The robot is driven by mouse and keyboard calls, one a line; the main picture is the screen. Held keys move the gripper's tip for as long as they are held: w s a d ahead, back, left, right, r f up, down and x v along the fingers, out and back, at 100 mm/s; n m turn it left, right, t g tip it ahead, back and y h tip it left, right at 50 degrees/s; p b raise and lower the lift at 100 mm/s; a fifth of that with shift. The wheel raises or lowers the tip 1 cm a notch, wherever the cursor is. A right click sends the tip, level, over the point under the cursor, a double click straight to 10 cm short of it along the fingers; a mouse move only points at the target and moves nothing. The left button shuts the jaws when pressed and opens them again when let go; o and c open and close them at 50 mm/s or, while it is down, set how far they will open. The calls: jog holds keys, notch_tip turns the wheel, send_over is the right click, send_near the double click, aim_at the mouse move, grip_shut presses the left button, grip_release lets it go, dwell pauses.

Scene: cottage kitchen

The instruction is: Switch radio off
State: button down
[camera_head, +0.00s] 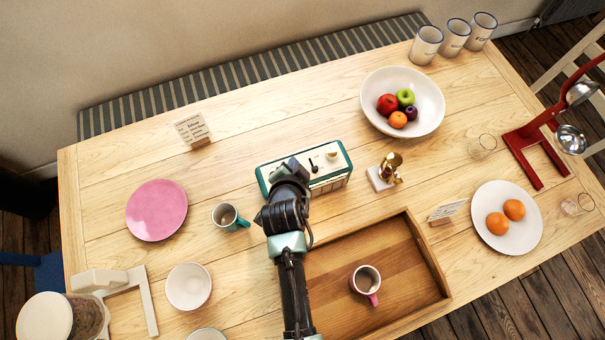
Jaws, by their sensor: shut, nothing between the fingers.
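A radio (335,180) with a green case and a cream top stands near the middle of the table. On its top are a small dark switch (313,164) and a brass-coloured knob (331,155). My arm reaches in from the bottom of the picture, and my gripper (283,172) is over the left part of the radio's top, left of the switch. The gripper is shut and empty. It hides part of the radio's left end and front. I cannot tell whether the fingertips touch the radio, nor which way the switch is set.
A wooden tray (432,262) with a mug (366,281) lies in front of the radio. A teal-handled mug (226,216) stands left of my arm, a brass object on a white base (380,179) right of the radio. A fruit bowl (428,92) is behind.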

jog(key=shift+f+b, duration=0.35)
jog(key=shift+f, duration=0.1)
dwell(0.3)
jog(key=shift+r, duration=0.1)
jog(key=shift+r+p, duration=0.4)
jog(key=shift+p, duration=0.05)
notch_tip(320, 180, up, 6)
jog(key=p, duration=0.5)
dwell(0.7)
